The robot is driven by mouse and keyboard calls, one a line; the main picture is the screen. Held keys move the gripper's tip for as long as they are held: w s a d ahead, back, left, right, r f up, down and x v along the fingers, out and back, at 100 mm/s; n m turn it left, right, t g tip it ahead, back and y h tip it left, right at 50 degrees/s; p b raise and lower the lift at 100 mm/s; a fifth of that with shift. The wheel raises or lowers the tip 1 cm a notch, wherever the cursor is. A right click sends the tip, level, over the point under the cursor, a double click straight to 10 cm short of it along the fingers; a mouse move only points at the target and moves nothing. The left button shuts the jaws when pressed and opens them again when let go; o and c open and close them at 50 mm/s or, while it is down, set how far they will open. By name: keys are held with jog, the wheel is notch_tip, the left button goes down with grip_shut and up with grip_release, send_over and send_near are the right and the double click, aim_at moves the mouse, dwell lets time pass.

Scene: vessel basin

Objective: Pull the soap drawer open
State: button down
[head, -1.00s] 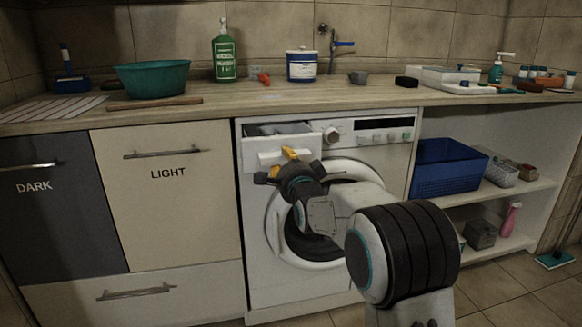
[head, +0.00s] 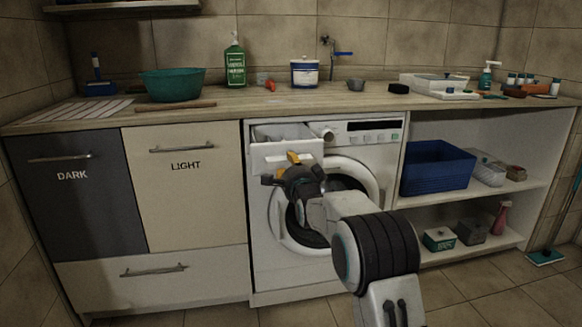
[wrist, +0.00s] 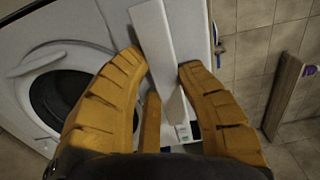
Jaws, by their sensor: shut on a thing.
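The white soap drawer (head: 265,152) at the top left of the washing machine (head: 262,270) is pulled out. Its open inside shows behind the front panel. My gripper (head: 293,158), with yellow fingers, is shut on the drawer front in the head view. The fingers and my wrist hide part of the grip. The round washer door (head: 345,172) is closed below the drawer.
The counter (head: 300,98) above holds a teal bowl (head: 172,84), a green bottle (head: 235,66) and a white tub (head: 304,72). Cabinets stand left of the washer. Open shelves with a blue basket (head: 436,168) stand to the right. The front floor looks clear.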

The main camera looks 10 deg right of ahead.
jog(key=shift+f, duration=0.3)
jog(key=c, duration=1.1)
grip_release()
jog(key=shift+o, duration=1.1)
jog(key=shift+r, duration=0.15)
jog(key=s, duration=1.2)
jog(key=shift+r, duration=0.1)
